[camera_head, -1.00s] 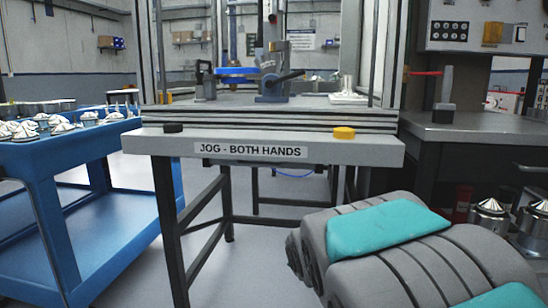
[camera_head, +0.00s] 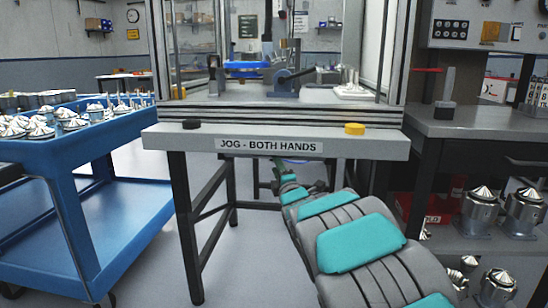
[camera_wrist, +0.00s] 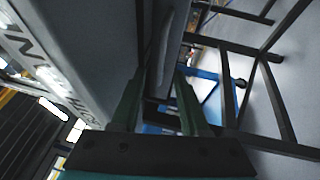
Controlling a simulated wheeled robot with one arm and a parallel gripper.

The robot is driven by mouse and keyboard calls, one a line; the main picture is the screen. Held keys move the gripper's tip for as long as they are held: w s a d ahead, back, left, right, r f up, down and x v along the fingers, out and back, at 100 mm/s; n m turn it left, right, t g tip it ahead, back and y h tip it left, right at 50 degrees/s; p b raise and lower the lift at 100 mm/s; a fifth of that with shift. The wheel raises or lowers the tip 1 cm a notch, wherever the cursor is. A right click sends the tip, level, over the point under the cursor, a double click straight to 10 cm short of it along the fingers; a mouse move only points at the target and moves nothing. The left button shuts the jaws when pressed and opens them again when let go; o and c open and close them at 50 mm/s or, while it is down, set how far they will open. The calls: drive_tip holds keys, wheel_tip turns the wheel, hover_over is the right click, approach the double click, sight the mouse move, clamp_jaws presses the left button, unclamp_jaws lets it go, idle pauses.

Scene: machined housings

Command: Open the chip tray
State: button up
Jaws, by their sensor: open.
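I cannot clearly pick out the chip tray in either view. The work stand (camera_head: 365,146), with a grey front beam labelled "JOG - BOTH HANDS", is ahead of me. My arm reaches under this beam, and its far end is small and partly hidden there in the head view. In the wrist view, my gripper (camera_wrist: 157,97) is open, its two fingers apart. It is close beside the labelled beam (camera_wrist: 75,75). A narrow grey curved part (camera_wrist: 172,45) shows just beyond the fingers; I cannot tell if it belongs to the tray. Nothing is held between the fingers.
A blue cart (camera_head: 60,180) with several metal parts on top stands at the left. Black (camera_head: 191,124) and yellow (camera_head: 354,129) buttons sit on the beam. A dark bench (camera_head: 480,122) and several cone-topped parts are at the right. Dark legs frame the space under the stand.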

drive_tip(key=shift+x, duration=3.2)
drive_tip(key=shift+d, duration=0.1)
clamp_jaws()
drive_tip(key=shift+f, duration=0.1)
